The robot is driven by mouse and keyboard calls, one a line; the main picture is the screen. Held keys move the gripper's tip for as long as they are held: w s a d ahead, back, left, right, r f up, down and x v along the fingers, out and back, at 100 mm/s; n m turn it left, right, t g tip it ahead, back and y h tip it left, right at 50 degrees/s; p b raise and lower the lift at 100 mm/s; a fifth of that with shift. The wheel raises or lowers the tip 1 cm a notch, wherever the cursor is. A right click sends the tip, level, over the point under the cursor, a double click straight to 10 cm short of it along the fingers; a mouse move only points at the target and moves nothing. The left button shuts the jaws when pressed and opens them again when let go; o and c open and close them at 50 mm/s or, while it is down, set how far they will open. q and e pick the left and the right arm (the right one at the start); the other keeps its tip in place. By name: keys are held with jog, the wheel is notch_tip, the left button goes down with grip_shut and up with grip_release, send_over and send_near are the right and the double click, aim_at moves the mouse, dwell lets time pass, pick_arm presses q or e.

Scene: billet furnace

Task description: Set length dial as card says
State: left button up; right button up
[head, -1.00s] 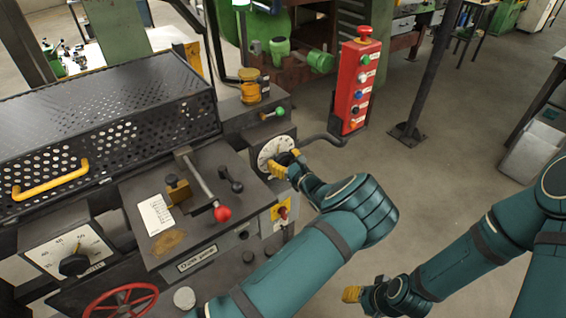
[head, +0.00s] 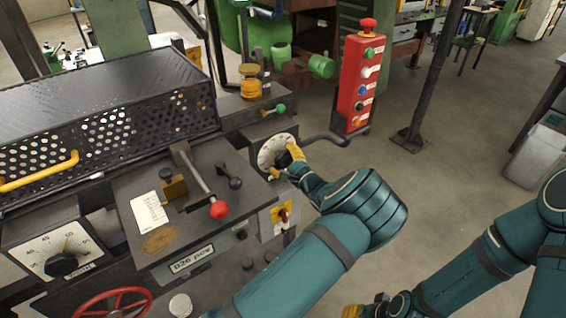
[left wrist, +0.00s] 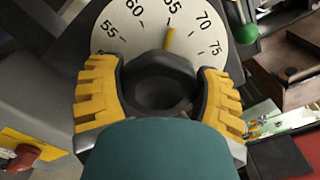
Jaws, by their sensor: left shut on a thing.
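A round white dial (head: 266,150) is on the machine's right end. In the left wrist view, the dial face (left wrist: 110,40) shows 55 to 75. Its yellow pointer (left wrist: 170,39) points up at about 65. My left gripper (head: 291,161) is shut on the dial's black knob (left wrist: 160,82), one yellow finger on each side. A white card (head: 150,212) lies on the machine's top; its writing is too small to read. My right gripper (head: 352,311) is at the bottom edge, partly cut off; its jaws are unclear.
Another dial (head: 40,250) with a black knob is at the lower left. A red-knobbed lever (head: 218,209), a yellow-plated switch (head: 282,214) and a red button box (head: 361,80) are near the left arm. Open floor lies to the right.

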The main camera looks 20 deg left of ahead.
pick_arm(q)
jog(key=shift+n, duration=0.6)
jog(key=o, duration=1.2)
jog(key=shift+c, duration=0.2)
jog(key=shift+s+d, duration=0.1)
jog(key=shift+d, duration=0.05)
jog(key=v, duration=1.2)
